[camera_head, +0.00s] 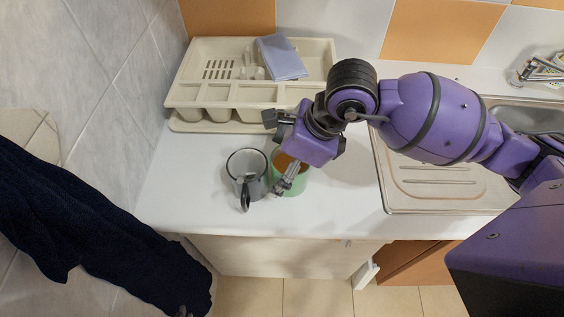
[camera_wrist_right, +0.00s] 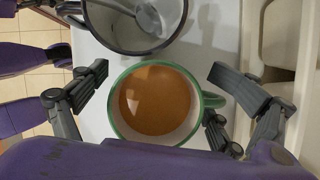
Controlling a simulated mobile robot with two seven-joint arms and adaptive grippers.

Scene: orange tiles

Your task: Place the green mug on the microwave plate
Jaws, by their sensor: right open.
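The green mug (camera_head: 302,184) stands on the white counter, partly hidden by my right gripper (camera_head: 280,152). In the right wrist view the green mug (camera_wrist_right: 117,127) shows from above, with orange-brown inside and its handle at the right. My right gripper (camera_wrist_right: 160,93) is open, with its fingers spread on either side of the mug. Whether they touch it I cannot tell. A grey mug (camera_head: 236,162) with a spoon in it stands just left of the green mug; it also shows at the top of the wrist view (camera_wrist_right: 105,30). No microwave plate shows.
A cream dish rack (camera_head: 300,97) with a bluish item (camera_head: 281,57) stands behind the mugs. A metal sink drainer (camera_head: 440,185) lies to the right. Dark cloth (camera_head: 80,225) hangs at the left. The counter (camera_head: 190,200) is bare at front left.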

